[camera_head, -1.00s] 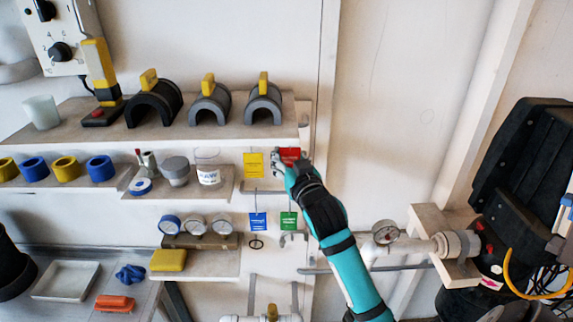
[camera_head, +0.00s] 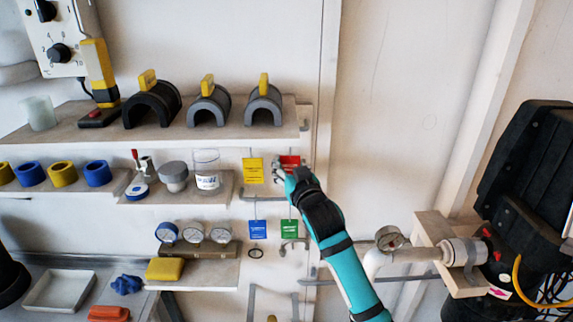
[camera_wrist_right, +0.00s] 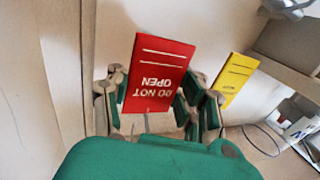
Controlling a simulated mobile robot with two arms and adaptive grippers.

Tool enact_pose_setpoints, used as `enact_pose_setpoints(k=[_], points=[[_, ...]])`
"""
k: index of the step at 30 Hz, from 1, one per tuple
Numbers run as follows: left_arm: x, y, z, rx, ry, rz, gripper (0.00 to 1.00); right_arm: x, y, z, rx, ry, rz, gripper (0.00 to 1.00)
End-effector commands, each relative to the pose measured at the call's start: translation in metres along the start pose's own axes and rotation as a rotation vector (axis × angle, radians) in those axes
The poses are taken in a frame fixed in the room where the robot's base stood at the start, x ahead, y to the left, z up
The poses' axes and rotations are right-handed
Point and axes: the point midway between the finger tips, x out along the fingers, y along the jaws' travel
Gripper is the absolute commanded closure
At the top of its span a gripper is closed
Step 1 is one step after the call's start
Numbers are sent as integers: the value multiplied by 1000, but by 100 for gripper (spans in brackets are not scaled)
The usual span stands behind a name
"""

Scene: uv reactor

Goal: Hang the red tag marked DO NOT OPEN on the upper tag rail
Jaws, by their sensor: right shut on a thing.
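The red tag marked DO NOT OPEN (camera_wrist_right: 158,78) is between the fingers of my right gripper (camera_wrist_right: 160,95) in the right wrist view, its lettering upside down there. In the head view the red tag (camera_head: 290,162) shows behind the right gripper (camera_head: 281,170), which partly covers it and is shut on it. A yellow tag (camera_head: 253,170) hangs just left of it. A grey tag rail (camera_head: 262,199) runs below these two, with a blue tag (camera_head: 257,230) and a green tag (camera_head: 289,229) under it. I cannot make out the upper rail or the red tag's loop. My left gripper is out of view.
The upper shelf (camera_head: 225,131) with dark arched parts stands above left of the gripper. A lower shelf (camera_head: 222,192) with a beaker (camera_head: 206,170) ends left of the tags. A gauge (camera_head: 389,239) on a pipe is at lower right. Bare wall lies right of the gripper.

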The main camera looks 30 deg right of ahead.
Motion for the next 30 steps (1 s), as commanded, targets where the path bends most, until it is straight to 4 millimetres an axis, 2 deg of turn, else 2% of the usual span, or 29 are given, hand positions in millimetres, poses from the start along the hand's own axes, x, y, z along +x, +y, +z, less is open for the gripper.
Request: enact_pose_setpoints(k=[6,7,16,17,26,30], points=[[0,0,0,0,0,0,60,0,0,0,0,0,0,100],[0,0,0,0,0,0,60,0,0,0,0,0,0,72],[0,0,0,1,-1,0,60,0,0,0,0,0,0,33],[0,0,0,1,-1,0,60,0,0,0,0,0,0,31],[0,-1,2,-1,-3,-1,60,-2,0,1,0,-1,0,31],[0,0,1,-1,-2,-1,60,-18,0,1,0,0,-1,31]])
